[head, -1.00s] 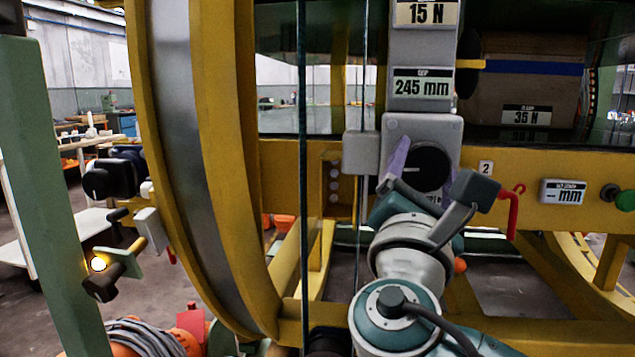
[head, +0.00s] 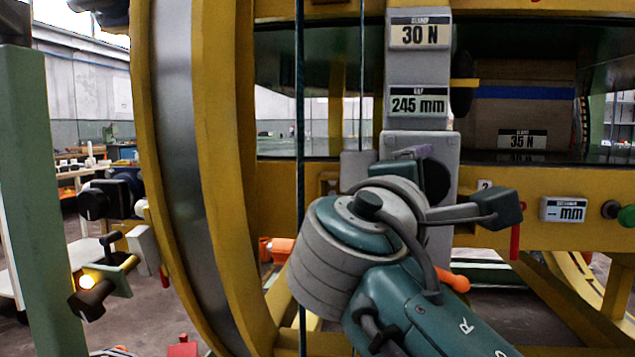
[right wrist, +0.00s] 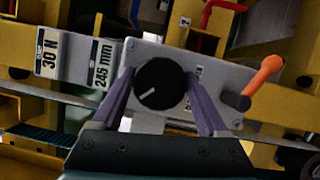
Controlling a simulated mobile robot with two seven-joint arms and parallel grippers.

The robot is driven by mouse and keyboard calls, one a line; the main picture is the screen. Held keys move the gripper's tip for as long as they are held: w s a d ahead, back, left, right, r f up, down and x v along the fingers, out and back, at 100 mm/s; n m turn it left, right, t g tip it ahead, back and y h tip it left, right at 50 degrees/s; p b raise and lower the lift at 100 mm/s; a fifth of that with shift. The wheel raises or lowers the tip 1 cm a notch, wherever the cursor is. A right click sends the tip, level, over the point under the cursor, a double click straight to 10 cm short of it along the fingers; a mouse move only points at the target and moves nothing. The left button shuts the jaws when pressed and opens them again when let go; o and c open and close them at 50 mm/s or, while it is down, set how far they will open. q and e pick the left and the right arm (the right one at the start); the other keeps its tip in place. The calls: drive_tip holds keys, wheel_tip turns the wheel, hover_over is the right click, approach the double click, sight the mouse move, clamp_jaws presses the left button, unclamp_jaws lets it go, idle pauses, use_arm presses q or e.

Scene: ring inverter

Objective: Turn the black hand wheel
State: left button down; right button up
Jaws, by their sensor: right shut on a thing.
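The black hand wheel (head: 437,182) sits on a light grey panel (head: 440,145) below the readouts. My right gripper (head: 418,160) is at the wheel, partly hidden by my own wrist in the head view. In the right wrist view the black wheel (right wrist: 157,88) is between the two purple fingers of my right gripper (right wrist: 160,82), which is shut on it. A white mark on its face points to the lower left. The clamp readout (head: 420,34) shows 30 N and the gap readout (head: 418,101) shows 245 mm. I do not see my left gripper.
A large yellow ring (head: 222,180) stands to the left. An orange handle (right wrist: 262,75) is close to the right finger in the wrist view. A red hook (head: 515,243), a "-- mm" readout (head: 563,209) and a green button (head: 611,209) are to the right. A label on the brown box reads 35 N (head: 522,139).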

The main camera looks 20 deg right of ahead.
drive_tip(key=shift+m, duration=0.6)
drive_tip(key=o, duration=1.3)
drive_tip(key=shift+c, duration=0.2)
use_arm(q)
drive_tip(key=shift+a, duration=0.1)
